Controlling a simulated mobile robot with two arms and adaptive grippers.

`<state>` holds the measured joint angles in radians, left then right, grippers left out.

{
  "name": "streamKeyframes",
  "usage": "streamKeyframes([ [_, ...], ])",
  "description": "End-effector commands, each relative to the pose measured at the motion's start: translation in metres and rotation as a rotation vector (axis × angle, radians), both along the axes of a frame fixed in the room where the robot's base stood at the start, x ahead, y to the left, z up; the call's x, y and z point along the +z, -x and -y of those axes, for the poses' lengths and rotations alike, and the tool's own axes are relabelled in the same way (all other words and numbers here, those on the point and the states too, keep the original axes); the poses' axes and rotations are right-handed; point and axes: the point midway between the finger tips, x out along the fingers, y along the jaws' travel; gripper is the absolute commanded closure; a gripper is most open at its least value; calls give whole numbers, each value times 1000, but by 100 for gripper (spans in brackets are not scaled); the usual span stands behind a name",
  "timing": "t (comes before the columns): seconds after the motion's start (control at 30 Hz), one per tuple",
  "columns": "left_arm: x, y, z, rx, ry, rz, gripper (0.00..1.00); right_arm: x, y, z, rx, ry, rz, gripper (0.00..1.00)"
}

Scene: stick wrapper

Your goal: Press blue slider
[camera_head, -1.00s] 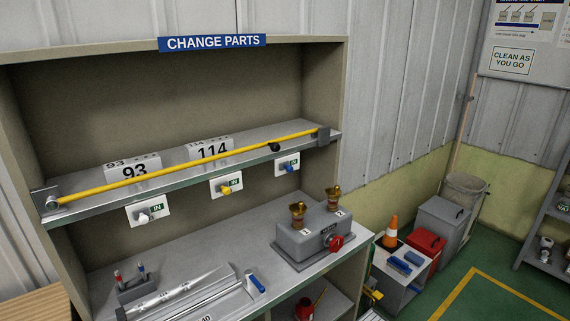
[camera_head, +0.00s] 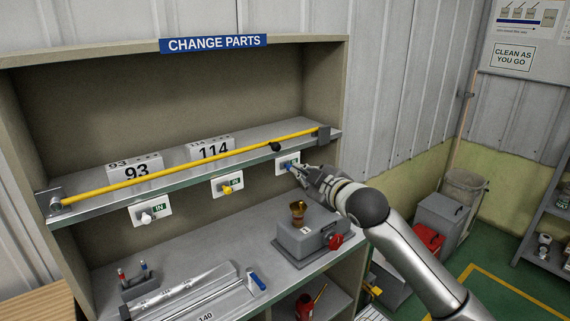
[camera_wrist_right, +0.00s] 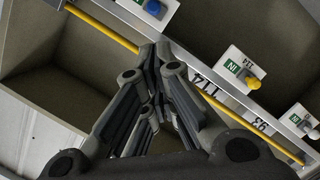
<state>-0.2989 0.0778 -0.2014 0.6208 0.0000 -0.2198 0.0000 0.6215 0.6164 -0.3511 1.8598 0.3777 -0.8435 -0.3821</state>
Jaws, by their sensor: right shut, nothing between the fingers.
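The blue slider (camera_head: 287,165) sits on a white plate at the right end of the shelf's front edge. It also shows at the top of the right wrist view (camera_wrist_right: 154,8), past my fingertips. My right gripper (camera_head: 298,170) is shut and empty. In the head view its fingertips are right at the blue slider's plate; I cannot tell whether they touch the slider. In the right wrist view the closed fingers (camera_wrist_right: 155,55) point up toward the slider, which looks a little apart from them. My left gripper is not in view.
A yellow slider (camera_head: 227,190) and a white slider (camera_head: 146,218) sit on similar plates to the left. A yellow bar (camera_head: 185,168) runs along the shelf front. A grey box with a brass cup and red knob (camera_head: 335,241) stands below my right arm.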

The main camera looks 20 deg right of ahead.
Motion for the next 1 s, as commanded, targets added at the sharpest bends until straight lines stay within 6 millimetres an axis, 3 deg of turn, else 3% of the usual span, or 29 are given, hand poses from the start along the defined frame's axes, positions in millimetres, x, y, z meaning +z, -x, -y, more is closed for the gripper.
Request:
streamKeyframes([
  [0.43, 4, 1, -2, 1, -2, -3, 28, -1, -9, -1, -1, -3, -1, 100],
  [1.0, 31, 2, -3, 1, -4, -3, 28, -14, -83, -15, -1, -3, -3, 100],
])
